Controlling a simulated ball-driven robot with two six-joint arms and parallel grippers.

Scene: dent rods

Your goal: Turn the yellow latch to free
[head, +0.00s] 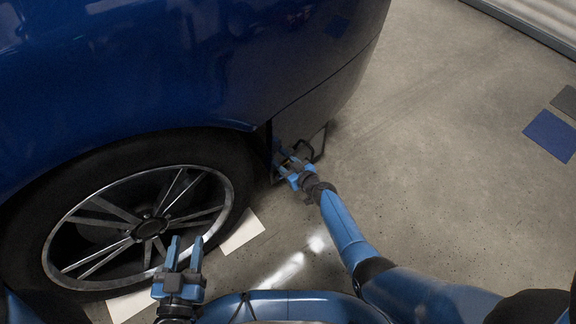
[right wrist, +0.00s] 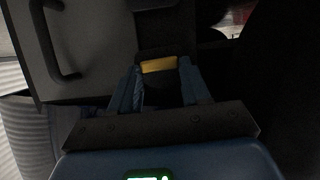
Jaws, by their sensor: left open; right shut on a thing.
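The yellow latch (right wrist: 158,65) shows in the right wrist view between the fingertips of my right gripper (right wrist: 160,72), which is shut on it. Dark surroundings hide how the latch is mounted. In the head view my right gripper (head: 284,160) reaches to the lower edge of the blue car, just right of the wheel, and the latch cannot be made out there. My left gripper (head: 185,244) is open and empty in front of the wheel, fingers pointing up in the picture.
The blue car (head: 180,60) fills the upper left, with its wheel (head: 150,227) below. A grey panel (right wrist: 100,40) with a dark handle (right wrist: 52,45) is beside the latch. White sheets (head: 242,232) lie by the wheel. The floor to the right is clear except for blue and dark mats (head: 551,135).

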